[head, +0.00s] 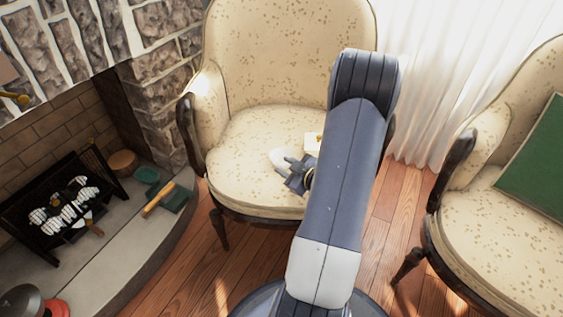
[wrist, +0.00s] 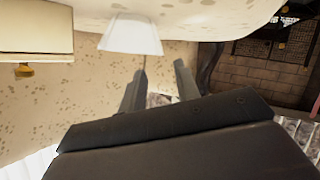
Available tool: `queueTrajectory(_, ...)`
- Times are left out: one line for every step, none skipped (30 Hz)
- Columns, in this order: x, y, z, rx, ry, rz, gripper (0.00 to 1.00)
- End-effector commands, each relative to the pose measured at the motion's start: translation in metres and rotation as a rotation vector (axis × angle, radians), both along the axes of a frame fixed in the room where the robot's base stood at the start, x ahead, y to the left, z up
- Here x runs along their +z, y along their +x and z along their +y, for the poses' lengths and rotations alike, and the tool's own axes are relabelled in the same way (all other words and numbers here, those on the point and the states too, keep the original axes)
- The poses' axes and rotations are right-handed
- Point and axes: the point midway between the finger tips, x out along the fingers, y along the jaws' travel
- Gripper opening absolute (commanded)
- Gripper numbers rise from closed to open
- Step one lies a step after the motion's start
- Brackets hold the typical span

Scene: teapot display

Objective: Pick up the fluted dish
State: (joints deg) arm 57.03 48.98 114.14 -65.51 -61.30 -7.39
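The white fluted dish (head: 280,155) lies on the seat of the cream spotted armchair (head: 250,133). In the wrist view the white dish (wrist: 130,36) shows just beyond the fingertips and mostly left of the gap between them. My gripper (head: 296,165) is low over the seat, close beside the dish, partly hidden by my arm. In the wrist view my gripper (wrist: 160,68) has its two fingers apart with nothing between them. I cannot tell whether a finger touches the dish.
A cream box with a gold knob (wrist: 35,38) is on the seat close by, partly behind my arm in the head view (head: 312,141). The stone fireplace (head: 75,200) is left.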

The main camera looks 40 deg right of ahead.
Motion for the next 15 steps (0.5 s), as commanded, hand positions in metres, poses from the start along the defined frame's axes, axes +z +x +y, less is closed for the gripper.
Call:
queueTrajectory(-0.005, 0.005, 0.0, 0.002, 0.0, 0.0, 0.31)
queueTrajectory(-0.008, 0.008, 0.0, 0.002, -0.001, 0.001, 0.31)
queueTrajectory(-0.012, 0.013, 0.001, 0.003, 0.0, 0.0, 0.31)
queueTrajectory(-0.016, 0.018, 0.0, 0.004, -0.001, 0.0, 0.31)
queueTrajectory(-0.018, 0.022, 0.0, 0.004, -0.001, 0.0, 0.31)
queueTrajectory(-0.021, 0.027, 0.0, 0.005, -0.001, 0.0, 0.31)
queueTrajectory(-0.021, 0.031, 0.001, 0.005, -0.001, 0.001, 0.31)
queueTrajectory(-0.022, 0.035, 0.0, 0.003, -0.001, 0.0, 0.31)
queueTrajectory(-0.023, 0.039, 0.0, 0.002, -0.001, 0.001, 0.31)
queueTrajectory(-0.024, 0.041, 0.0, 0.003, 0.0, 0.0, 0.31)
queueTrajectory(-0.024, 0.043, 0.0, 0.002, 0.0, 0.001, 0.31)
queueTrajectory(-0.024, 0.044, 0.0, 0.002, 0.001, 0.001, 0.31)
queueTrajectory(-0.024, 0.044, 0.0, 0.001, 0.0, 0.0, 0.31)
queueTrajectory(-0.024, 0.045, 0.0, 0.001, 0.0, 0.0, 0.31)
queueTrajectory(-0.023, 0.045, 0.0, 0.0, 0.0, 0.0, 0.31)
